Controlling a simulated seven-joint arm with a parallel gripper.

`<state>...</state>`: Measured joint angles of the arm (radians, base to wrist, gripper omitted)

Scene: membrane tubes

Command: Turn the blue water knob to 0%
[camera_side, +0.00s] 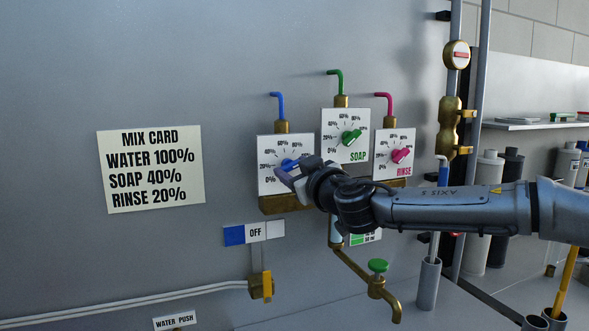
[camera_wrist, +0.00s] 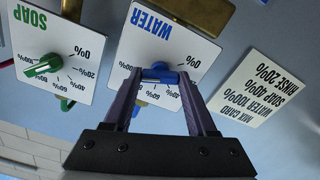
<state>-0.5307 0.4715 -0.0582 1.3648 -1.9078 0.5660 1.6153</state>
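The blue water knob (camera_wrist: 160,75) sits on the white WATER dial plate (camera_wrist: 150,48). Its bar runs roughly level in the upside-down wrist view, and the exact mark it points at is hard to tell. My gripper (camera_wrist: 159,72) is at the knob, with its two purple fingers apart, one at each end of the bar. Whether they touch it cannot be told. In the side view my gripper (camera_side: 284,174) covers part of the knob (camera_side: 289,163) and the lower right of the WATER plate (camera_side: 272,151).
The green SOAP knob (camera_side: 351,137) and pink RINSE knob (camera_side: 402,155) are on plates to the right. The mix card (camera_side: 151,169) hangs on the left wall. An OFF sign (camera_side: 255,232) and a brass tap (camera_side: 377,284) are below. Pipes (camera_side: 455,70) stand at right.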

